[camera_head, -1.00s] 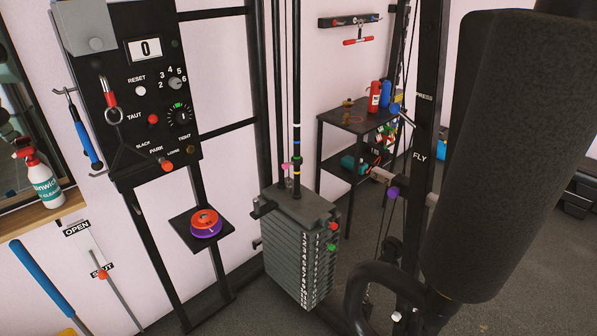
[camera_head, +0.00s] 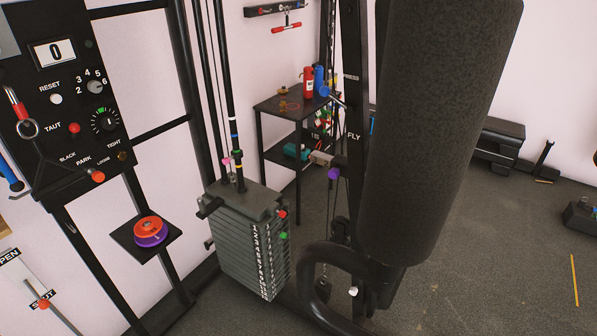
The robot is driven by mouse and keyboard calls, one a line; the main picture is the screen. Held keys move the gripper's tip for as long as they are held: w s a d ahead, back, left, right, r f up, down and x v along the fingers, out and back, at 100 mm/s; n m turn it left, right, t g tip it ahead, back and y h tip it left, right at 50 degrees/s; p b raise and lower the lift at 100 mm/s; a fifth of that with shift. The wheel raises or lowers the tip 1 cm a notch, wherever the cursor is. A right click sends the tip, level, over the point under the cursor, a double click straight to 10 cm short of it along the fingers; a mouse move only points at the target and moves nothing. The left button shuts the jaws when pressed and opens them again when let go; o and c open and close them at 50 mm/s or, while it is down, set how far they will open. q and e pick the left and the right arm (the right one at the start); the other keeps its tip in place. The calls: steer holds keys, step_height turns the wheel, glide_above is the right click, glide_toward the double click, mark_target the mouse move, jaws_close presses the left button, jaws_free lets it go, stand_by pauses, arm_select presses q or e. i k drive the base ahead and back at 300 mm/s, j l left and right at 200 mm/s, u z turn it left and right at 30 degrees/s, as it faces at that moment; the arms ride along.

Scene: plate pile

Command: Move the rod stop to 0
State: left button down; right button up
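No part labelled as the rod stop can be made out. The dark vertical rods (camera_head: 229,85) rise from the grey weight stack (camera_head: 245,205). One rod carries small white, blue and yellow bands (camera_head: 233,136) and a dark collar. A small pink piece (camera_head: 226,160) sits low by the rods, just above the stack. Neither of my grippers is in view.
A large dark padded column (camera_head: 435,130) blocks the centre right. A small shelf holds an orange and purple disc stack (camera_head: 150,232). A black side table (camera_head: 290,106) with bottles stands behind. A slider (camera_head: 38,295) marked OPEN and SHUT is at lower left. Floor at right is mostly clear.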

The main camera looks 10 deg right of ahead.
mark_target(229, 159)
steer(key=u, duration=0.6)
steer(key=j+u, duration=0.15)
steer(key=u, duration=1)
steer(key=i+u, duration=0.1)
steer(key=u, duration=1.1)
steer(key=i+u, duration=0.1)
steer(key=u, duration=1.1)
steer(key=i+l+u, duration=0.1)
steer(key=u, duration=0.5)
steer(key=l+z, duration=0.25)
steer(key=l, duration=0.15)
steer(key=k+l+z, duration=0.1)
steer(key=l+z, duration=0.2)
steer(key=z, duration=0.15)
steer(key=l+z, duration=0.3)
steer(key=z, duration=0.15)
steer(key=l+z, duration=0.7)
steer(key=z, duration=0.15)
